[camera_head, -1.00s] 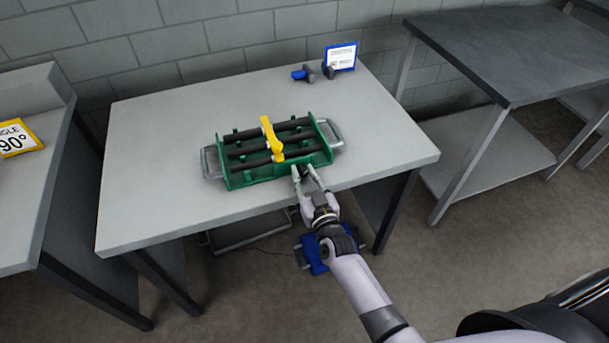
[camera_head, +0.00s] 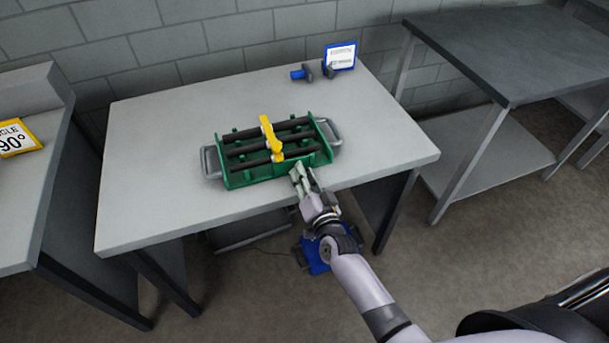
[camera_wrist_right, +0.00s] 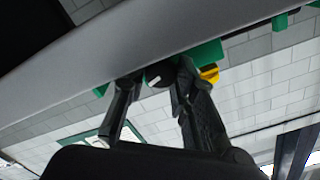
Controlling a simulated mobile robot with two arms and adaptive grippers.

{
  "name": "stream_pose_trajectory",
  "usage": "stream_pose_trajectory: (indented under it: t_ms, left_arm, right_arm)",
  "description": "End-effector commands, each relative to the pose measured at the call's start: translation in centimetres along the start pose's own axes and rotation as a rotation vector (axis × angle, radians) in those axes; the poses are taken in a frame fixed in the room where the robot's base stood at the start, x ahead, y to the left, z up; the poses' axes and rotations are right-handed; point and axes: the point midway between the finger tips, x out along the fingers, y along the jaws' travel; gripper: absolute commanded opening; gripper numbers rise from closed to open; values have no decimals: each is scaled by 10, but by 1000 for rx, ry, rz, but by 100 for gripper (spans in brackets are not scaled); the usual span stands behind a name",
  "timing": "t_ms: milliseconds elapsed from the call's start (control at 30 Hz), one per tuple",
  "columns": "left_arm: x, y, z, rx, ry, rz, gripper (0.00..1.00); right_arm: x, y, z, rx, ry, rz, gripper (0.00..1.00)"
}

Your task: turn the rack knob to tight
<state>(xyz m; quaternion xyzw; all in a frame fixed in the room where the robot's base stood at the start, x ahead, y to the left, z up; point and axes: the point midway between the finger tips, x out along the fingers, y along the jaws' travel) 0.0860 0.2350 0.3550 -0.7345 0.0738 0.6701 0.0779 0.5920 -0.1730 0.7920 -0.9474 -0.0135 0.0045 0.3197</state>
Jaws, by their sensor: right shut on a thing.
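The green rack (camera_head: 240,182) sits on the light grey table, with black bars across it and a yellow clamp piece (camera_head: 270,135) over the middle. My right gripper (camera_head: 299,174) is at the rack's front side, near its right end. In the right wrist view, a black round knob (camera_wrist_right: 160,75) with a white mark sits between the fingertips of my right gripper (camera_wrist_right: 155,82), which is shut on it. In the head view the gripper hides the knob. Any tight marking is not readable. My left gripper is not in view.
The light grey table (camera_head: 150,140) is clear around the rack. Blue-handled tool parts (camera_head: 302,74) and a blue-framed sign (camera_head: 340,57) stand at the back right. A yellow 90° sign (camera_head: 18,138) is on the left bench. A blue object (camera_head: 316,256) lies below the front edge.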

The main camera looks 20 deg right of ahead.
Motion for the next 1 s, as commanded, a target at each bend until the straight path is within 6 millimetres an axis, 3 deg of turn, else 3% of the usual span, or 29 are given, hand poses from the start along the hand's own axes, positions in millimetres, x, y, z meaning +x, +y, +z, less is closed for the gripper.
stream_pose_trajectory:
  t_ms: [400, 1000]
  left_arm:
    - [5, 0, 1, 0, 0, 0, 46]
    - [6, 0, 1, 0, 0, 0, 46]
  right_arm:
    - [0, 1, 1, 254, -1, 0, 0]
    - [0, 1, 0, 317, -1, 0, 0]
